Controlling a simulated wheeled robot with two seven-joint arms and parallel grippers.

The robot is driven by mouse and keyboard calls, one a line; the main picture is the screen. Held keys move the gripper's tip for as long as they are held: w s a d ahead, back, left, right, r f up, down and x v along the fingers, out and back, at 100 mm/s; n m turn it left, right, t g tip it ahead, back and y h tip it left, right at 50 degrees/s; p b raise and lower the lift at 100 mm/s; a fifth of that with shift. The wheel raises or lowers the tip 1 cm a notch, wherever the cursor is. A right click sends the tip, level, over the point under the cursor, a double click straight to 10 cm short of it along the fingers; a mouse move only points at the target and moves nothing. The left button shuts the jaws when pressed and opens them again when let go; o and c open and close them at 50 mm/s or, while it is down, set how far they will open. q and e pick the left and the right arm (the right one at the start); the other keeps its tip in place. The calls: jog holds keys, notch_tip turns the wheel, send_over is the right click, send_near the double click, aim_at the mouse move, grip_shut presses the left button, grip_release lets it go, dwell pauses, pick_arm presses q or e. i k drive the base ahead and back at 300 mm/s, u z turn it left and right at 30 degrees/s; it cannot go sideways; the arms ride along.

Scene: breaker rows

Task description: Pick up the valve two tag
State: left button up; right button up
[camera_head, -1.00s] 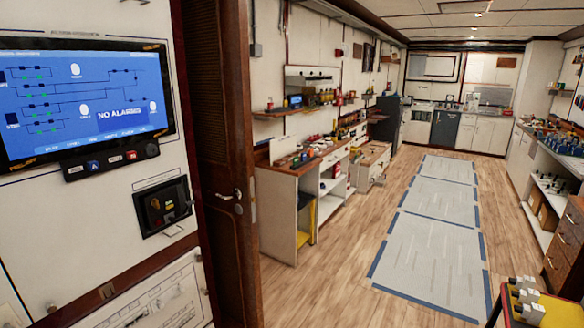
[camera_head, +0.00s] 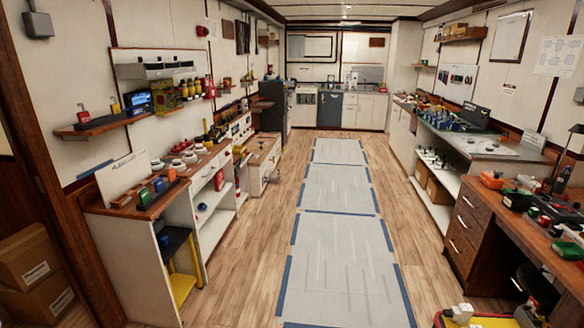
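I cannot make out which object is the valve two tag; no label is readable at this size. Small padlock-like pieces in red, green and blue (camera_head: 158,185) stand in a dark holder on the near end of the left bench (camera_head: 128,207). A red piece (camera_head: 83,114) and a yellow-and-red piece (camera_head: 115,106) stand on the wall shelf (camera_head: 100,128) above. Neither of my grippers is in view.
The floor mats (camera_head: 345,265) run clear down the middle aisle. A wooden desk (camera_head: 530,235) with drawers and clutter is on the right, beyond a low yellow-topped stand (camera_head: 478,322). Cardboard boxes (camera_head: 35,268) sit at the lower left. Kitchen cabinets close the far end.

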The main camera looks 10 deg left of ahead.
aim_at(115, 108)
jog(key=z, duration=0.15)
jog(key=i, duration=2.3)
jog(key=u, duration=0.45)
jog(key=i, duration=2.05)
jog(key=u, duration=1.55)
jog(key=i, duration=1.1)
jog(key=u, duration=0.45)
